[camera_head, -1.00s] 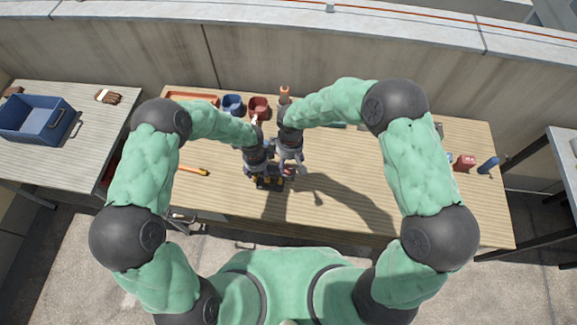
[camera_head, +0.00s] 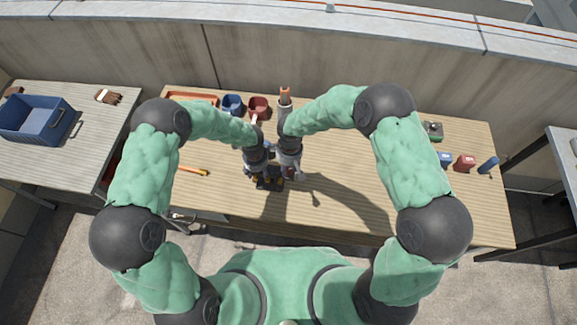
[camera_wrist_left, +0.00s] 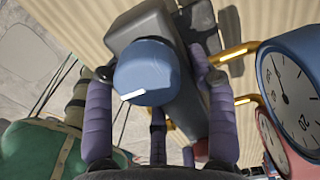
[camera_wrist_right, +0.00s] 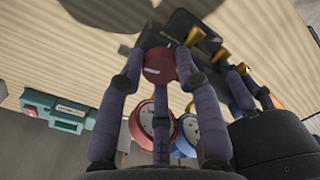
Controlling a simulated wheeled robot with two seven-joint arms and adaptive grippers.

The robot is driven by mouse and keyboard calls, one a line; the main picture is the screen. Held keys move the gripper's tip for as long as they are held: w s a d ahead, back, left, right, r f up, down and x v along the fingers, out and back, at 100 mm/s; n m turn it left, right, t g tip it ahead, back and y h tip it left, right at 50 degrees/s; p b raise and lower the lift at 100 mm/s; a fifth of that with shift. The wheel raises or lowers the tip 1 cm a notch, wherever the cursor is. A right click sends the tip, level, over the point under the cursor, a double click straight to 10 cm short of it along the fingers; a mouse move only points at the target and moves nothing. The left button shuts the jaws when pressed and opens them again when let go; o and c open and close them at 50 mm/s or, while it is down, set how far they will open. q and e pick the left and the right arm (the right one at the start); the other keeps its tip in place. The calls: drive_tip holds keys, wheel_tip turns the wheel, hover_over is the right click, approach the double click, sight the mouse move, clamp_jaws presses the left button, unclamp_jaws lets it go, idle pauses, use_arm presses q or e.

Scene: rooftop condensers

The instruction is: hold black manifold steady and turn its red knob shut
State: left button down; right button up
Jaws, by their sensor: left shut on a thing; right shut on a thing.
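The black manifold (camera_wrist_right: 178,28) lies near the front middle of the workbench, mostly hidden by my grippers in the head view. My left gripper (camera_head: 262,178) is shut on the manifold; in the left wrist view its purple fingers straddle the dark body (camera_wrist_left: 188,95) around a blue knob (camera_wrist_left: 147,72) with a white mark. My right gripper (camera_head: 290,173) is shut on the red knob (camera_wrist_right: 159,66), which sits between its fingers in the right wrist view. Brass fittings (camera_wrist_right: 193,37) stick out of the manifold. A red gauge (camera_wrist_right: 143,122) and a blue gauge (camera_wrist_left: 290,90) are attached beside the knobs.
A blue cup (camera_head: 232,104), a red cup (camera_head: 258,107) and an orange tray (camera_head: 192,97) stand at the back. An orange-handled tool (camera_head: 195,171) lies left. The bench front right is clear.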

drive_tip(key=shift+m, duration=0.3)
drive_tip(key=m, duration=0.8)
drive_tip(key=shift+s, duration=0.1)
drive_tip(key=m, duration=0.4)
drive_tip(key=shift+t, duration=0.3)
drive_tip(key=shift+m, duration=2.4)
drive_tip(key=o, duration=1.2)
drive_tip(key=shift+c, duration=0.2)
